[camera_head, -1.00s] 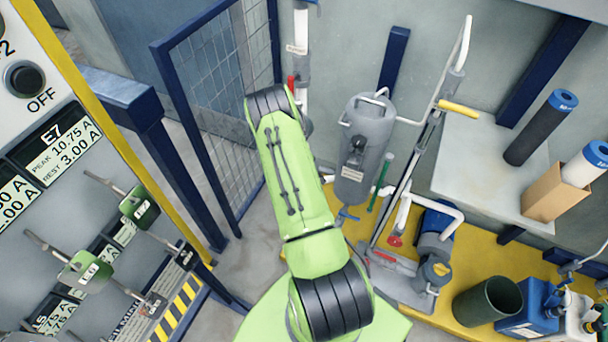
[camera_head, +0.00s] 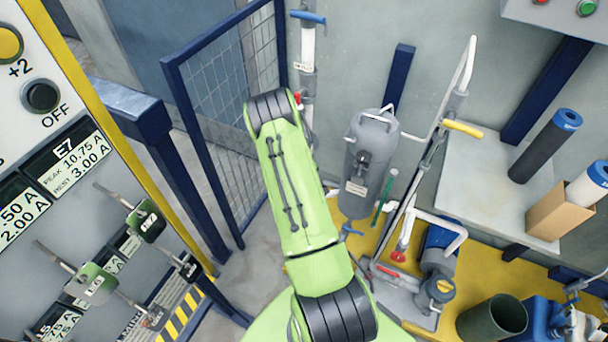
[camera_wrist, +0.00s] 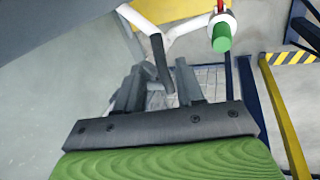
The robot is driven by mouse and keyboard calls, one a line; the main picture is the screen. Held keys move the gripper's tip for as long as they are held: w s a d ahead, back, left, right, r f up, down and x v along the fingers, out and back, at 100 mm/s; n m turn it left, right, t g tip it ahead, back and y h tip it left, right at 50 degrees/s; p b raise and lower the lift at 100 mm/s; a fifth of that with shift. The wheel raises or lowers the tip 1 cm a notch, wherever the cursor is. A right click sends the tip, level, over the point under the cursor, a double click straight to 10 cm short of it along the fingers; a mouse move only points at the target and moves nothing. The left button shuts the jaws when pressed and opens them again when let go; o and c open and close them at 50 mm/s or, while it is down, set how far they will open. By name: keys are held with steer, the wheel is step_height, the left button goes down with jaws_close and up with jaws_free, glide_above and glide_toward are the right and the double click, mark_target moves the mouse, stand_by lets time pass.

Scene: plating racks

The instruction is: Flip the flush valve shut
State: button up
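Several valve handles show in the head view, and I cannot tell which is the flush valve: a blue lever (camera_head: 308,17) on the white upright pipe, a yellow handle (camera_head: 462,129), a green handle (camera_head: 384,192), a red handle (camera_head: 390,256) and a small blue handle (camera_head: 350,229). The labels are too small to read. My gripper is hidden behind my green arm in the head view. In the wrist view my gripper (camera_wrist: 160,84) has its fingers apart. A dark grey rod (camera_wrist: 162,62) shows between or beyond them; contact cannot be told. A green cylindrical end (camera_wrist: 221,40) is at upper right.
A grey tank (camera_head: 368,165) stands beyond my arm. A blue-framed mesh fence (camera_head: 222,110) and a switch panel (camera_head: 70,235) are at left. A grey shelf (camera_head: 480,190), a dark green bin (camera_head: 490,318) and blue canisters (camera_head: 545,318) are at right.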

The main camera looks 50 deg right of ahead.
steer(key=p+v, duration=0.2)
steer(key=v, duration=0.9)
steer(key=shift+a+r, duration=0.15)
steer(key=shift+r, duration=0.2)
steer(key=a+r+m+t+y+p, duration=0.1)
steer(key=a+r, duration=0.6)
steer(key=r, duration=0.3)
steer(key=a+r+t+y, duration=0.1)
steer(key=a+r+t, duration=0.1)
steer(key=a+r, duration=0.65)
steer(key=s+a+r+t+y+p, duration=0.1)
steer(key=s+a+r, duration=1.1)
steer(key=s, duration=0.4)
steer(key=shift+a+r+m+t+y, duration=0.2)
steer(key=shift+r+m+t+y, duration=0.1)
steer(key=shift+r+y, duration=0.15)
